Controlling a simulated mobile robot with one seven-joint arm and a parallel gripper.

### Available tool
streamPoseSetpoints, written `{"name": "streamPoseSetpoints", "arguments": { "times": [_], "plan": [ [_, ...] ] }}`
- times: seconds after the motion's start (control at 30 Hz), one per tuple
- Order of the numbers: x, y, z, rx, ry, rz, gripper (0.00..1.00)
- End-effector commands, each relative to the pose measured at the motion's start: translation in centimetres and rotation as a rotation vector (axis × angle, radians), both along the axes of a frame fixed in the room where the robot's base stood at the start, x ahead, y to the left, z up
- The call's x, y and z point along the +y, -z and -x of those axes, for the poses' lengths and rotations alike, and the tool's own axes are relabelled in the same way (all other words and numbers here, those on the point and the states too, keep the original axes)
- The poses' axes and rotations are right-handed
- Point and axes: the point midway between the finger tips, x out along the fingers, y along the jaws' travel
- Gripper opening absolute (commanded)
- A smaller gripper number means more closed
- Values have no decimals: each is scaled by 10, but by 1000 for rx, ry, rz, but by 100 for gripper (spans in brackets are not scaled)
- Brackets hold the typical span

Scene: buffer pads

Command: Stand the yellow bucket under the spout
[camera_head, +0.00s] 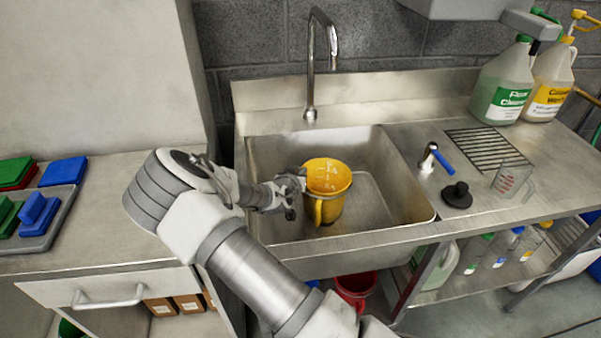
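The yellow bucket (330,207) is a jug-like vessel with pale markings inside and a handle facing the front. It is upright within the sink basin (385,160), left of its middle. I cannot tell whether it rests on the basin floor or is held above it. The chrome spout (332,45) arches up behind the basin; its outlet is high above and behind the bucket. My gripper (296,194) is at the bucket's left side, close to or touching it. Its fingertips are small and partly hidden against the bucket, so its grip is unclear.
A blue-handled valve (436,158), a black plug (457,195) and a clear measuring jug (512,179) are on the right drainboard. Cleaner jugs (503,85) stand behind them. Green and blue pads (38,212) lie on a tray at left. The basin's right part is free.

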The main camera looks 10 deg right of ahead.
Motion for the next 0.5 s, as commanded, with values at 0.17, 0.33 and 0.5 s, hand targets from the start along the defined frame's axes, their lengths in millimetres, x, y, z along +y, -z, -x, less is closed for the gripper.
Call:
{"name": "streamPoseSetpoints", "arguments": {
  "times": [0.17,0.33,0.5],
  "plan": [
    [0,3,0,0,0,0,14],
    [0,3,0,1,0,0,34],
    [0,3,0,0,0,1,34]
  ]
}}
